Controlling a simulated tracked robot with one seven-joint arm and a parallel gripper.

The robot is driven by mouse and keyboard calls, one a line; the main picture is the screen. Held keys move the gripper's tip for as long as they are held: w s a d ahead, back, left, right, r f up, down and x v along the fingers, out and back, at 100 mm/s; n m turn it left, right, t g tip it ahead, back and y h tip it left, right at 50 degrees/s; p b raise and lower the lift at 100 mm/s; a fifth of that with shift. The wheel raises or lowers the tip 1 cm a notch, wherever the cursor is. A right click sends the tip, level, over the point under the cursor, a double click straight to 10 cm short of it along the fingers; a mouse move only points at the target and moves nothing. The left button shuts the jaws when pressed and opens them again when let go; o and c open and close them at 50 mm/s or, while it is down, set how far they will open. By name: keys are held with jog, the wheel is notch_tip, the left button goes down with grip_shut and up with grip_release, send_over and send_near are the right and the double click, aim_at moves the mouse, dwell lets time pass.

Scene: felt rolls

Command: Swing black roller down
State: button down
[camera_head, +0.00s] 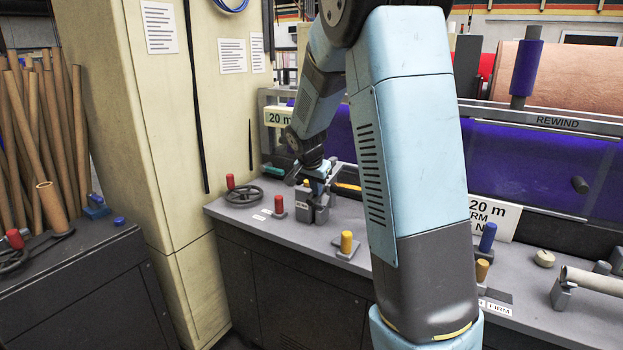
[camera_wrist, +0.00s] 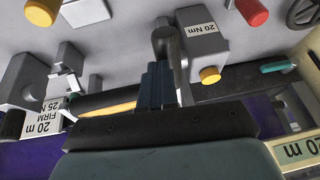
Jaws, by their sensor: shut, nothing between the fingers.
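My gripper (camera_head: 319,184) is over the far left part of the grey bench, just above a grey block (camera_head: 319,213). In the wrist view its dark blue fingers (camera_wrist: 160,82) are together, with nothing seen between them. They are close beside a grey lever (camera_wrist: 166,42) with a rounded end on the block, labelled 20 Nm; contact cannot be told. A long black roller (camera_wrist: 240,84) runs across the wrist view behind the fingers, partly hidden by them. In the head view a dark roller (camera_head: 562,237) shows below the purple sheet, right of my arm, which hides its middle.
The bench (camera_head: 262,228) carries a handwheel (camera_head: 243,195), a red knob (camera_head: 279,203), a yellow knob (camera_head: 346,242) and a blue knob (camera_head: 487,237). A cream pillar (camera_head: 140,120) stands at left. Cardboard tubes (camera_head: 40,130) lean beyond it. The purple sheet (camera_head: 540,165) hangs behind the bench.

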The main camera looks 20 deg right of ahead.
jog(key=shift+a+f, duration=0.2)
jog(key=shift+f, duration=1.1)
jog(key=shift+r, duration=0.3)
jog(key=s+a+r, duration=0.5)
jog(key=s+r, duration=0.2)
jog(key=r, duration=0.2)
jog(key=shift+a+r, duration=0.3)
